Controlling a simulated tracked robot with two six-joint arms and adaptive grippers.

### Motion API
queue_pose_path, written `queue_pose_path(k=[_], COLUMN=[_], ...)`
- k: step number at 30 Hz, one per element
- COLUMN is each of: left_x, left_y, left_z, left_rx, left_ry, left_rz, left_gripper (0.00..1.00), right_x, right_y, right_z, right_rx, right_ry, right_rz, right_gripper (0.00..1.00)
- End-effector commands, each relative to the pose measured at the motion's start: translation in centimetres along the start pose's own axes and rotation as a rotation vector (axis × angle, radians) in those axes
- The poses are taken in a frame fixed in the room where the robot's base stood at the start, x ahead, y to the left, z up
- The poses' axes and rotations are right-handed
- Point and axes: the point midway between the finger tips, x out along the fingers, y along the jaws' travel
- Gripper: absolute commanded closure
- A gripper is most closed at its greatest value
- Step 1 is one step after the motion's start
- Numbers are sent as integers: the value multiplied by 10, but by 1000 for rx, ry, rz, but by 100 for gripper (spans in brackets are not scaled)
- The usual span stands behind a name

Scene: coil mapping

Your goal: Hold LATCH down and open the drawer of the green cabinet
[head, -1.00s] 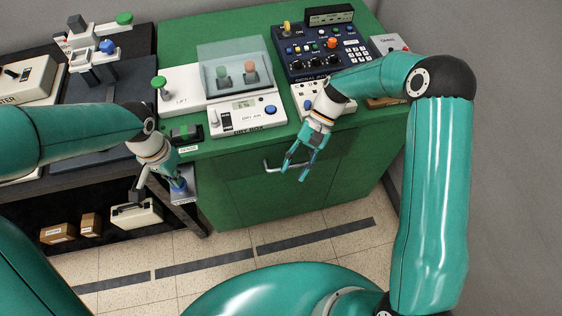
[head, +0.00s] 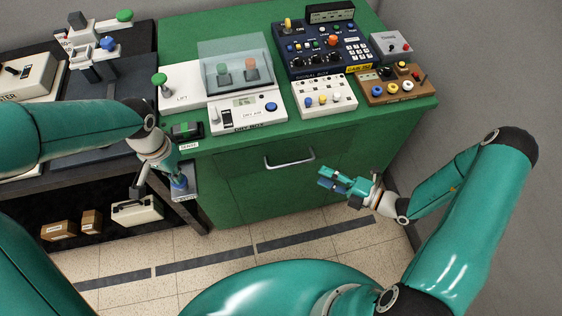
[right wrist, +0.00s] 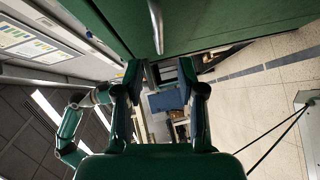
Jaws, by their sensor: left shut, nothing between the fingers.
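The green cabinet (head: 230,205) has a drawer with a silver bar handle (head: 290,163); the drawer front looks closed. The handle also shows at the top of the right wrist view (right wrist: 157,28). A grey latch box (head: 184,194) sticks out at the cabinet's left front edge, with a blue button on top. My left gripper (head: 178,180) is shut and points down at that button, apparently touching it, covering part of it. My right gripper (head: 326,179) is open and empty, in front of the cabinet, to the right of and below the handle, not touching it.
The cabinet top carries a dry box (head: 245,110), a blue control panel (head: 322,47), a white button box (head: 325,96) and a wooden terminal board (head: 392,86). A dark bench (head: 80,130) stands left, with boxes below. A grey wall is at right. The floor in front is free.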

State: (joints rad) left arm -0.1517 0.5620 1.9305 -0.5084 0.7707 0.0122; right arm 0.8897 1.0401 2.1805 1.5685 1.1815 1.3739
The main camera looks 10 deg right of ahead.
Motion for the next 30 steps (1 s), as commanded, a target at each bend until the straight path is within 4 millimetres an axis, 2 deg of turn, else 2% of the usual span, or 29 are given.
queue_pose_path(k=[15,21,30], left_x=[1,1,1], left_y=[0,0,0], left_z=[1,1,1], left_rx=[0,0,0], left_ry=[-3,-3,-3], left_rz=[1,1,1], left_gripper=[100,100,100], right_x=[90,107,110], right_y=[0,0,0], right_z=[-2,-1,-1], right_rx=[-9,-8,-8], right_ry=[8,5,4], right_rz=[1,0,0], right_gripper=[61,61,61])
